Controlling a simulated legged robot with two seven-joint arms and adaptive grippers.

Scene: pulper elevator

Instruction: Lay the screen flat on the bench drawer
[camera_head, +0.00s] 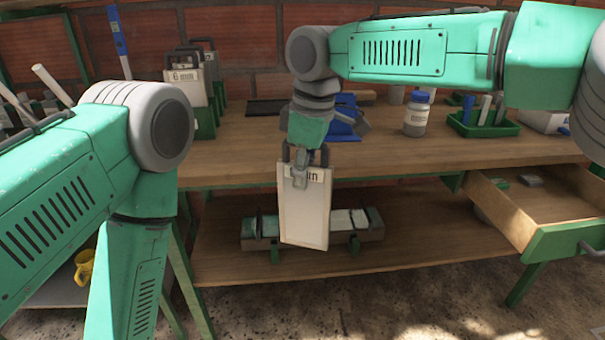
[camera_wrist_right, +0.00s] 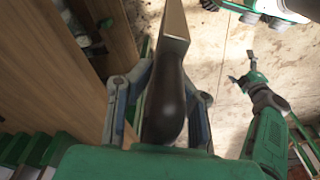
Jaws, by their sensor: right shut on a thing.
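My right gripper (camera_head: 303,172) is shut on the handle of the screen (camera_head: 304,218). The screen is a pale panel with a label at its top, partly covered by the fingers. It hangs nearly upright in front of the bench's front edge. In the right wrist view the fingers (camera_wrist_right: 163,105) close around the screen's dark handle (camera_wrist_right: 165,85). The bench drawer (camera_head: 556,240) is pulled out at the right, with a green front and small items inside. My left gripper (camera_wrist_right: 243,70) shows small in the right wrist view, low over the floor, its fingers apart and empty.
The wooden bench (camera_head: 400,152) carries upright screens (camera_head: 188,88) at the left, a white jar (camera_head: 418,115) and a green tray (camera_head: 482,124). A long block-like holder (camera_head: 262,228) lies on the lower shelf (camera_head: 215,262) behind the screen. Open space lies between screen and drawer.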

